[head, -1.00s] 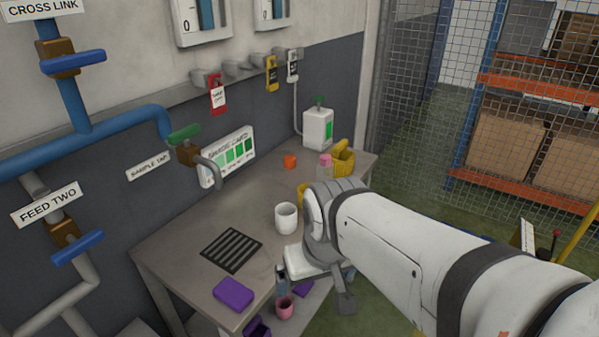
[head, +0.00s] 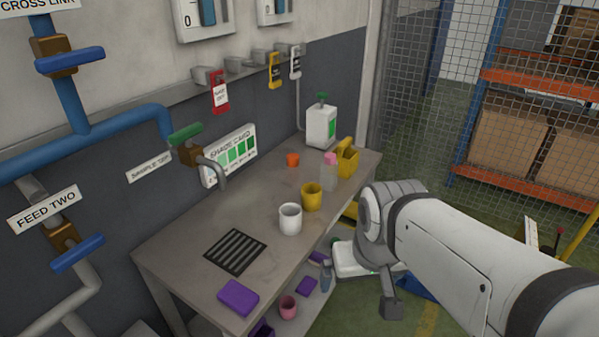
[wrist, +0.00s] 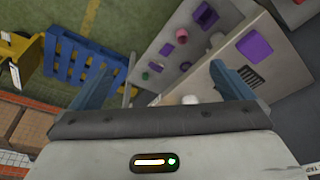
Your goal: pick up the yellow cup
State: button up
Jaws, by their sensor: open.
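The yellow cup (head: 311,197) stands upright on the grey bench (head: 190,228) in the head view, just behind and right of a white cup (head: 290,218). In the wrist view I cannot make out the yellow cup; the rim of the white cup (wrist: 190,99) shows just past my gripper's body. My gripper (wrist: 163,76) is open, with its two fingers wide apart and nothing between them.
A clear bottle with a pink cap (head: 329,172), a yellow basket (head: 347,158) and an orange cup (head: 293,160) stand farther back. A black grate (head: 235,251) and purple block (head: 238,297) lie nearer. A lower shelf holds a pink cup (head: 288,307). A blue pallet (wrist: 85,62) lies on the floor.

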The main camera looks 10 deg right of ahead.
aim_at(311, 192)
jog(key=u, duration=2.55)
jog(key=k, duration=1)
jog(key=z, duration=1.5)
jog(key=i, duration=0.95)
